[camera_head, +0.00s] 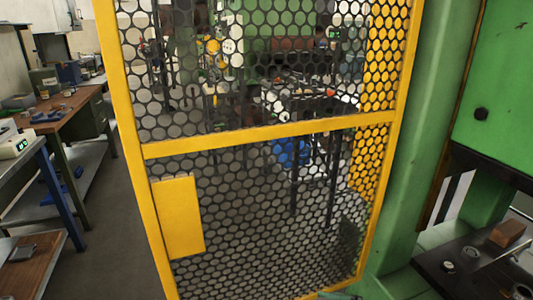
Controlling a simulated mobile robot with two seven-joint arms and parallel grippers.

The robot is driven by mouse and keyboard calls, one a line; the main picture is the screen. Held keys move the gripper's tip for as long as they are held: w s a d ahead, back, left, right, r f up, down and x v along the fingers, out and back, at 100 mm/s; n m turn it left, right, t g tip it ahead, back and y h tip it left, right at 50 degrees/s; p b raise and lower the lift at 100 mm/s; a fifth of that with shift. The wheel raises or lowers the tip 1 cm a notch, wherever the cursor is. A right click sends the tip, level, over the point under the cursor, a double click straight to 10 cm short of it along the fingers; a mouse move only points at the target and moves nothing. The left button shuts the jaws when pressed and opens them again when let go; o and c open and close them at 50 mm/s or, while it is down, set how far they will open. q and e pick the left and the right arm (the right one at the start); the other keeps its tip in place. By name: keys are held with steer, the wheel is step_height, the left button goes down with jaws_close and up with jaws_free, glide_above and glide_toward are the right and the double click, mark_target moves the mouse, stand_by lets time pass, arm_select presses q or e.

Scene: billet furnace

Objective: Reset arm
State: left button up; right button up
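No arm and no gripper of mine shows in the head view. A yellow-framed mesh gate (270,133) stands upright and fills the middle of the view. A plain yellow plate (178,217) is fixed at its lower left. Machinery behind the mesh is only partly visible through the holes.
A green machine (440,120) stands close on the right, with a dark work surface (430,272) bearing a brown block (507,233). Workbenches (75,108) with tools line the left. Grey floor (115,235) lies clear between benches and gate.

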steer(key=s+a+r+m+t, duration=0.3)
steer(key=m+t, duration=0.1)
steer(key=m, duration=0.1)
steer(key=s+f+m+g+h+p, duration=0.1)
steer(key=s+f+m+h, duration=0.2)
steer(key=s+m, duration=0.4)
steer(key=s+d+f+m+g+h+p, duration=0.1)
steer(key=s+f+m+h, duration=0.2)
steer(key=s+m, duration=0.5)
steer(key=s+h, duration=0.1)
steer(key=s, duration=0.3)
steer(key=shift+d+h, duration=0.25)
steer(key=shift+h, duration=0.15)
